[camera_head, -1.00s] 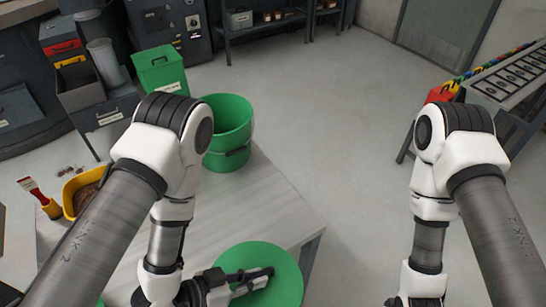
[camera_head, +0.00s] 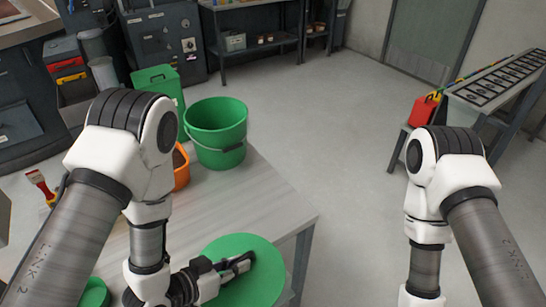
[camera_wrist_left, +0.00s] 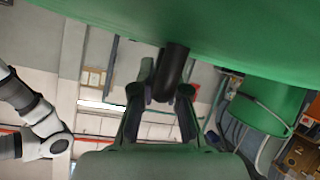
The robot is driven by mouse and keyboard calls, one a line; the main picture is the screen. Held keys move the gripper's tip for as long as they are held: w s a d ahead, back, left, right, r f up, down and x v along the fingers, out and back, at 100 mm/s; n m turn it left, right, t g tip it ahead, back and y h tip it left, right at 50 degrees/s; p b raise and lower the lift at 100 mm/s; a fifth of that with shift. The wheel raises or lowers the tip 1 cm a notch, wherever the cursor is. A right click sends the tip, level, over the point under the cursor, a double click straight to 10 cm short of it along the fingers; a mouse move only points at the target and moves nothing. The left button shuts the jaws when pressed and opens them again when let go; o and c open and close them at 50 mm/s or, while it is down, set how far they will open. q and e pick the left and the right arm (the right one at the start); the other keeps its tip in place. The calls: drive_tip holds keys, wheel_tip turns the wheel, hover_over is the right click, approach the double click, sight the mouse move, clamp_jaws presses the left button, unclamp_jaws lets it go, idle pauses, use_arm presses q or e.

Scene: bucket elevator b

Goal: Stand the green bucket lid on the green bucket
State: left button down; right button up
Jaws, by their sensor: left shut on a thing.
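The green bucket (camera_head: 216,145) stands upright and open-topped at the far end of the pale table, its handle hanging on its side. It also shows at the right of the left wrist view (camera_wrist_left: 268,108). The round green lid (camera_head: 262,280) is at the bottom of the head view, nearer to me than the bucket and apart from it. My left gripper (camera_head: 240,264) is shut on the lid's dark handle (camera_wrist_left: 174,70), with the lid's broad green face across the top of the wrist view. My right arm hangs at the right; its gripper is out of frame.
An orange container (camera_head: 181,168) stands beside the bucket, partly behind my left arm. A green bin (camera_head: 158,85) stands on the floor behind it. A green round thing (camera_head: 95,293) is at bottom left. A rack with a red container (camera_head: 422,111) stands right; the floor between is clear.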

sight(216, 248)
use_arm(q)
drive_tip(key=w+a+n+t+y, duration=0.1)
drive_tip(key=w+a+n+y, duration=0.1)
drive_tip(key=w+a, duration=0.1)
drive_tip(key=w+a+n+t+y+b, duration=0.1)
drive_tip(key=w+a+n+t+y, duration=0.1)
drive_tip(key=w+a, duration=0.1)
drive_tip(key=shift+w+f+n, duration=0.15)
drive_tip(key=shift+f+n, duration=0.05)
drive_tip(key=shift+n, duration=0.1)
drive_tip(key=a+n+y, duration=0.1)
drive_tip(key=w+a+n+y, duration=0.1)
drive_tip(key=a+y, duration=0.1)
drive_tip(key=w+a+n+t+y, duration=0.1)
drive_tip(key=a+n, duration=0.1)
drive_tip(key=shift+w+f+y, duration=0.1)
drive_tip(key=shift+w+y, duration=0.05)
drive_tip(key=shift+y, duration=0.15)
drive_tip(key=shift+a+n+y, duration=0.4)
drive_tip(key=shift+n, duration=0.1)
drive_tip(key=shift+f, duration=0.1)
